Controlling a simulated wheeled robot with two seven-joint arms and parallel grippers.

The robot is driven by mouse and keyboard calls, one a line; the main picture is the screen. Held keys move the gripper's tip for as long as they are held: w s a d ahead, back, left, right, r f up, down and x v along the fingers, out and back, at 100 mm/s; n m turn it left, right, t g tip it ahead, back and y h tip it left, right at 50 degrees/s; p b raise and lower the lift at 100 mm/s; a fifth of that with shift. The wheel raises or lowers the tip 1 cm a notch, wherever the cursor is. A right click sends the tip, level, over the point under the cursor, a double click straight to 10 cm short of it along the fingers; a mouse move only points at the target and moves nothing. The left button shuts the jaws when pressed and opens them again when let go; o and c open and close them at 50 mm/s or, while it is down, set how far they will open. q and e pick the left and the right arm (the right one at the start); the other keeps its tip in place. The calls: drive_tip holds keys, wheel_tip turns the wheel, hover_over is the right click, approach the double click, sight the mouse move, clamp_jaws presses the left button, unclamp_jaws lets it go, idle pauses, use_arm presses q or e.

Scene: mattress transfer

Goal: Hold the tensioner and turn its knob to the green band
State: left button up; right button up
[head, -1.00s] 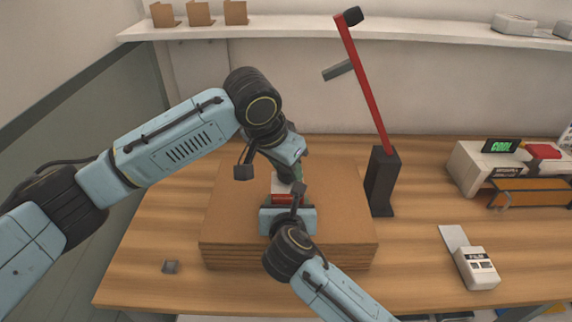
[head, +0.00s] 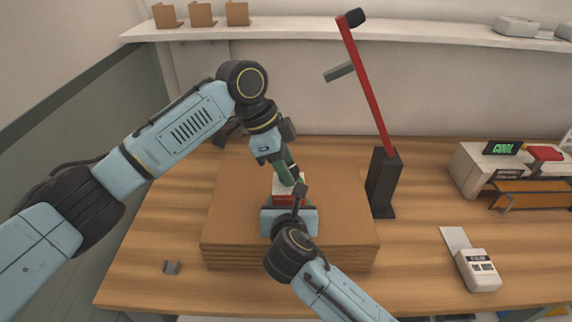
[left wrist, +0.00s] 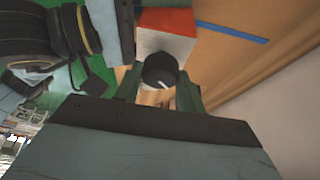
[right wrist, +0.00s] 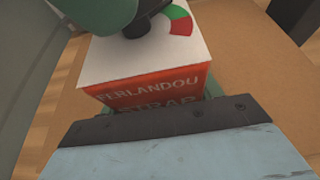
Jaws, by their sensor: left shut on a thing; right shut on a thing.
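The tensioner is a small red box with a white top (right wrist: 150,95), lettered "FERLANDOU", on the stacked cardboard; its red side (head: 283,200) also shows in the head view. My right gripper (head: 285,204) is shut on the box from the near side. My left gripper (head: 292,177) reaches down from above, shut on the black knob (left wrist: 160,70), its green fingers on either side. The knob has a white pointer line. The dial shows a green band (right wrist: 175,12) and a red band (right wrist: 182,26) beside the knob, partly cut off by the frame; the pointer's alignment with them is hidden.
The cardboard stack (head: 340,225) lies on a wooden table (head: 420,200). A black stand with a red bar (head: 367,90) rises just right of it. A white device with a "COOL" display (head: 502,148) and a small white box (head: 478,270) stand further right.

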use_arm(q)
drive_tip(key=shift+w+m+g, duration=0.1)
drive_tip(key=shift+m+g, duration=0.2)
drive_tip(key=shift+m, duration=0.6)
use_arm(e)
drive_tip(key=shift+r, duration=0.1)
use_arm(q)
drive_tip(key=shift+a, duration=0.1)
drive_tip(key=o, duration=1)
drive_tip(key=v, duration=1.2)
drive_tip(key=shift+w, duration=0.1)
use_arm(e)
drive_tip(key=o, duration=1.6)
drive_tip(key=shift+o, duration=0.2)
drive_tip(key=shift+s, duration=0.15)
